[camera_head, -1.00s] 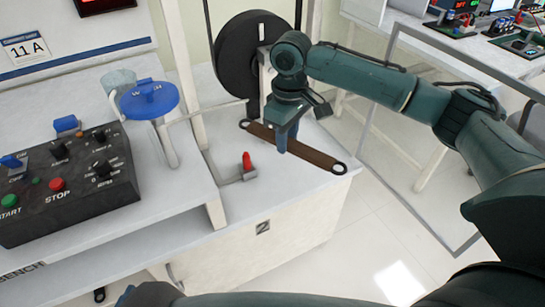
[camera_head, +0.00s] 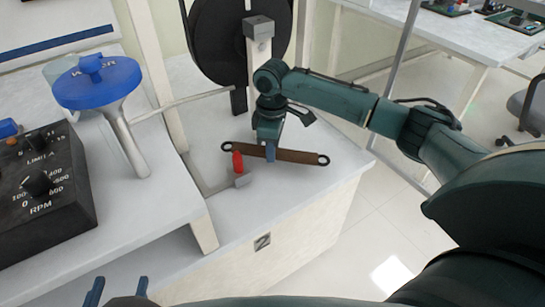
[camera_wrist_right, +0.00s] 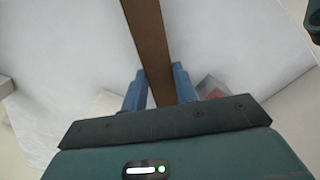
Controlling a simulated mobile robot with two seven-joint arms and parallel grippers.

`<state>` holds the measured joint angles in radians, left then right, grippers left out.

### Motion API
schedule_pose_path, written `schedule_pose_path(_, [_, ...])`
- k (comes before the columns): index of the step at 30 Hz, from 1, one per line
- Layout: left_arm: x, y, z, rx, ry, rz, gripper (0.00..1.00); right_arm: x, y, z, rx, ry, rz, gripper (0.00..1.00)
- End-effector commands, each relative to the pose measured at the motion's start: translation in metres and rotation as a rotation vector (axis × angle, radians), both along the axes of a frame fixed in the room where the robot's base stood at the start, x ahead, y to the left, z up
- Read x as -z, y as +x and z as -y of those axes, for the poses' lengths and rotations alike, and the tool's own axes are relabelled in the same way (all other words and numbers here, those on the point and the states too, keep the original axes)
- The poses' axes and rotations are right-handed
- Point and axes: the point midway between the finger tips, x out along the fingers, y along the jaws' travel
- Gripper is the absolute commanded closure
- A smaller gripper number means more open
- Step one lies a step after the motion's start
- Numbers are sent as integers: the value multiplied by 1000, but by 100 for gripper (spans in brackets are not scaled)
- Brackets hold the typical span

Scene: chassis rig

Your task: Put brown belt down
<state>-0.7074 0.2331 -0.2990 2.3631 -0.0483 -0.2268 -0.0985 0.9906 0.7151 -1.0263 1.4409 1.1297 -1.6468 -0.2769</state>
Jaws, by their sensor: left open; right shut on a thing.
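The brown belt (camera_head: 298,157) is a straight brown strip with a dark ring at each end. My right gripper (camera_head: 270,152) is shut on its middle, over the white bench top beside the black wheel. Whether the belt touches the bench top is hard to tell. In the right wrist view the belt (camera_wrist_right: 150,45) runs away between the two blue fingers of the right gripper (camera_wrist_right: 160,88). My left gripper (camera_head: 116,290) is at the bottom left edge, low in front of the bench, its two blue fingertips apart and empty.
A large black wheel (camera_head: 235,40) on a post stands behind. The bench's right front corner (camera_head: 335,180) is clear.

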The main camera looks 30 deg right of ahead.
Motion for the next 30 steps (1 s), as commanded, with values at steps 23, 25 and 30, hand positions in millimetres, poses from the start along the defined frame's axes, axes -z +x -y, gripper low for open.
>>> schedule_pose_path(23, [-1,1,1,4,-1,25,46,34,-1,-1,-1,1,-1,96])
schedule_pose_path(25, [-1,1,1,4,0,18,46,37,-1,0,-1,0,-1,96])
schedule_pose_path(30, [2,0,1,2,2,4,46,42,-2,0,0,-2,-4,63])
